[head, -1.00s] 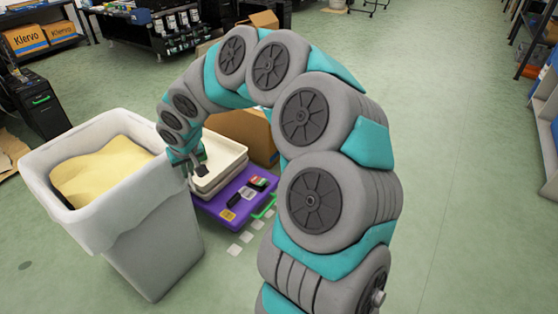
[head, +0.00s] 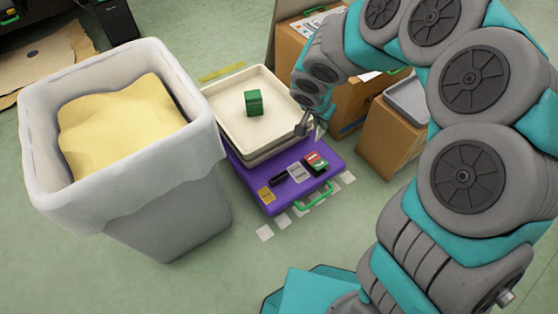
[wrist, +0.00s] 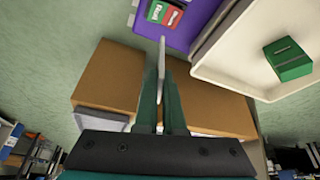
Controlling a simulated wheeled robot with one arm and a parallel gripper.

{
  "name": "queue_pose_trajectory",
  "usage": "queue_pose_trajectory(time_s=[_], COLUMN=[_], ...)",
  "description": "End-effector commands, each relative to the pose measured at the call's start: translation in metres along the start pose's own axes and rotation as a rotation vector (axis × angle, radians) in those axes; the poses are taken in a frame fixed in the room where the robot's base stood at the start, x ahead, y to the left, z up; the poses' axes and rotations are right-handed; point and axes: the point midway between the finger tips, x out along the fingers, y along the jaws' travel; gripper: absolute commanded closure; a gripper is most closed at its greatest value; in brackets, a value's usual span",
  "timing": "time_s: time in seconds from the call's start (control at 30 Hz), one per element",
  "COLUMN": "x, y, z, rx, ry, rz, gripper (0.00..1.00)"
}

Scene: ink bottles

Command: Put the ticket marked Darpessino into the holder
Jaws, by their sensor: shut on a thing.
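My gripper (head: 306,124) is shut on a thin pale card, seen edge-on between the fingers in the wrist view (wrist: 161,58). Its marking cannot be read, so I cannot tell if it is the Darpessino ticket. The gripper is beside the right corner of a cream tray (head: 222,106). A green block (head: 254,102) stands in the tray, apart from my gripper. In the wrist view the block (wrist: 290,62) shows a narrow slot in its top and looks like the holder. The slot appears empty.
A purple case (head: 262,182) with a green handle lies before the tray, bearing a red-and-green box (head: 316,162) and small cards. White squares lie on the floor beside it. A large bin (head: 185,205) stands left. Cardboard boxes (head: 390,138) stand behind and right of my gripper.

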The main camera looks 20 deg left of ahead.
Motion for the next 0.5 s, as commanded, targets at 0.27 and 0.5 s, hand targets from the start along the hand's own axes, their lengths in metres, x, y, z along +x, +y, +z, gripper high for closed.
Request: queue_pose_trajectory(time_s=[0.27, 0.5], x=[0.035, 0.048], y=[-0.047, -0.067], z=[0.086, 0.131], rx=[0.162, 0.263], ry=[-0.003, -0.003], rz=[0.066, 0.106], gripper=[1.00, 1.00])
